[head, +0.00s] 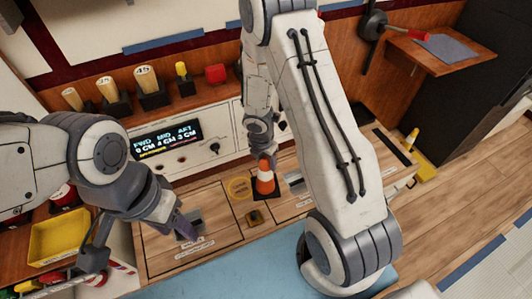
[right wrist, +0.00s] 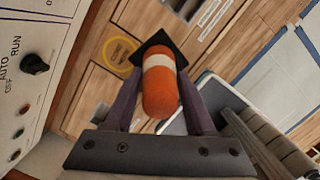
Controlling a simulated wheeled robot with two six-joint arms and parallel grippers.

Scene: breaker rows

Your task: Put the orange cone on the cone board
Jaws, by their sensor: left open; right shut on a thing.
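The orange cone (head: 265,183), with a white band and a dark square base, is upright in my right gripper (head: 264,163). In the right wrist view the cone (right wrist: 160,92) sits between both fingers of that gripper (right wrist: 160,100), its base facing away from the camera. A round yellow marking (head: 240,188) with small lettering lies on the wooden counter just left of the cone; it also shows in the right wrist view (right wrist: 121,53). I cannot tell whether the cone base touches the counter. My left gripper (head: 187,228) is open and empty over the counter's left part.
A control panel (head: 175,143) with a lit display stands behind the counter. A yellow tray (head: 58,237) is at left.

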